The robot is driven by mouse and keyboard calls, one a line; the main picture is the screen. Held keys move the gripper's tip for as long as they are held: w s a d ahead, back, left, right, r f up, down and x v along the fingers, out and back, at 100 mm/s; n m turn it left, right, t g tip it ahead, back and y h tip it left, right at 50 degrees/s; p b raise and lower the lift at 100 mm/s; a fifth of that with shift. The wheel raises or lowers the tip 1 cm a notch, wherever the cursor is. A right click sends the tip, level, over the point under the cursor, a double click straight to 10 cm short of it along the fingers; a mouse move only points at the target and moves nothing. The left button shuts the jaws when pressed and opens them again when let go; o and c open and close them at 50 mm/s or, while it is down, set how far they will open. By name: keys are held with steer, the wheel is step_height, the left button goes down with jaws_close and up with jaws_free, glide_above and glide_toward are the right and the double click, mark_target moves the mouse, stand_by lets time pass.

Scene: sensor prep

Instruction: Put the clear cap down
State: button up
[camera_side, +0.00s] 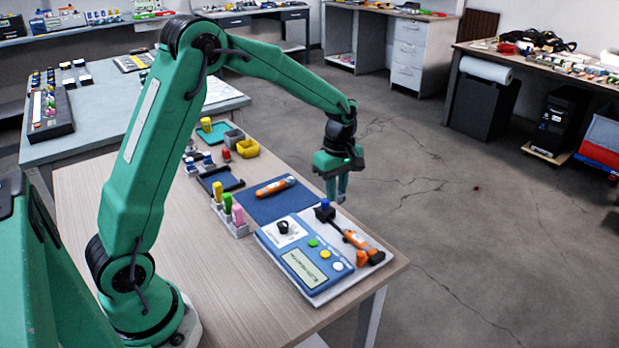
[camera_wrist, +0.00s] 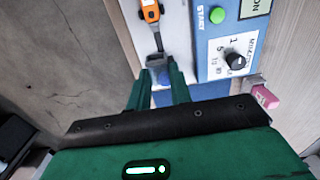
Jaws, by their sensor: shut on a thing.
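My gripper (camera_side: 337,198) hangs fingers down, above the far edge of the bench. Its fingers also show in the wrist view (camera_wrist: 156,84), close together with a narrow gap. They are shut on the clear cap, which is see-through and hard to make out. A greyish patch shows between the fingertips in the wrist view, but I cannot tell cap from background there. An orange probe with a dark shaft (camera_side: 350,238) lies on the pale tray beside the blue meter (camera_side: 305,255).
A blue mat (camera_side: 262,211) bears an orange tool (camera_side: 275,187). A rack with green, yellow and pink items (camera_side: 231,222) stands left of the meter. Bench space in front is clear; floor lies beyond the bench edge.

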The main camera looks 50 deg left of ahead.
step_height(320, 180, up, 7)
steer(key=shift+f, duration=0.15)
steer(key=s+a, duration=0.7)
steer(key=s, duration=0.3)
steer(key=shift+s+a+f, duration=0.15)
steer(key=shift+s+f, duration=0.25)
steer(key=shift+f, duration=0.45)
steer(key=shift+s+a+f, duration=0.1)
steer(key=shift+s+f, duration=0.25)
steer(key=shift+f, duration=0.45)
steer(key=shift+s+a+f, duration=0.15)
steer(key=shift+s+f, duration=0.25)
steer(key=shift+f, duration=0.45)
glide_above(253, 209)
step_height(253, 209, down, 7)
steer(key=shift+f, duration=2)
steer(key=shift+f, duration=0.2)
